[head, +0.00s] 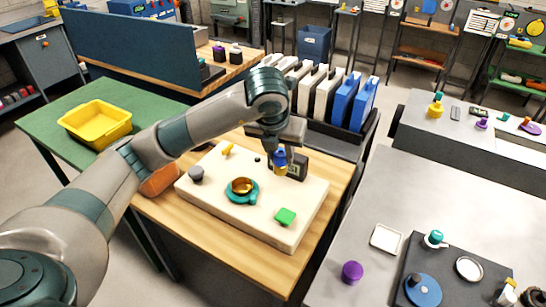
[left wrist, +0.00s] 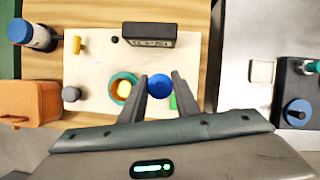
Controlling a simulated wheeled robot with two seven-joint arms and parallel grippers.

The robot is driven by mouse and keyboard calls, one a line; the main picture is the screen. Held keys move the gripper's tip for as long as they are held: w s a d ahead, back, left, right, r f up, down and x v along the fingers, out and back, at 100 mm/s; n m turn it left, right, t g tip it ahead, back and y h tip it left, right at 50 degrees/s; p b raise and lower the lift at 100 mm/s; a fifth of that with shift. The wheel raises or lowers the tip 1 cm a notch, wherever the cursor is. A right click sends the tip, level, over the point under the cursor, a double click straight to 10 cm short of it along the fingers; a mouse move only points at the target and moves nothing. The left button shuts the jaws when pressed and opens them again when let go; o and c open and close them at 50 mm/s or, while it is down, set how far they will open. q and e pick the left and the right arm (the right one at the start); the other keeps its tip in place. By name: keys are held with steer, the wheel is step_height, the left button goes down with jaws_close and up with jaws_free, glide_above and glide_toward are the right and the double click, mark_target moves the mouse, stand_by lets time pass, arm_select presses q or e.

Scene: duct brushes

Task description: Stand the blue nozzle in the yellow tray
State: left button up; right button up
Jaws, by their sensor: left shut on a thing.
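The blue nozzle (head: 280,156) is between the fingers of my left gripper (head: 283,152), over the back right part of the cream board. In the left wrist view its round blue end (left wrist: 160,83) shows between the two fingertips of the left gripper (left wrist: 159,85), which is shut on it. A brass-coloured part shows below the blue in the head view. The yellow tray (head: 96,138) stands on the green table at the left, well away from the gripper, and looks empty. My right gripper is not in view.
The cream board (head: 215,210) holds a teal ring with a brass piece (head: 242,190), a green block (head: 285,216), a grey knob (head: 196,174) and a dark display box (head: 298,168). An orange-brown box (head: 160,180) lies by its left edge. The green table (head: 50,115) has free room.

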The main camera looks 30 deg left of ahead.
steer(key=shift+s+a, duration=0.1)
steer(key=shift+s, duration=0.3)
arm_select(q)
steer(key=shift+d+m, duration=0.1)
steer(key=shift+m, duration=0.2)
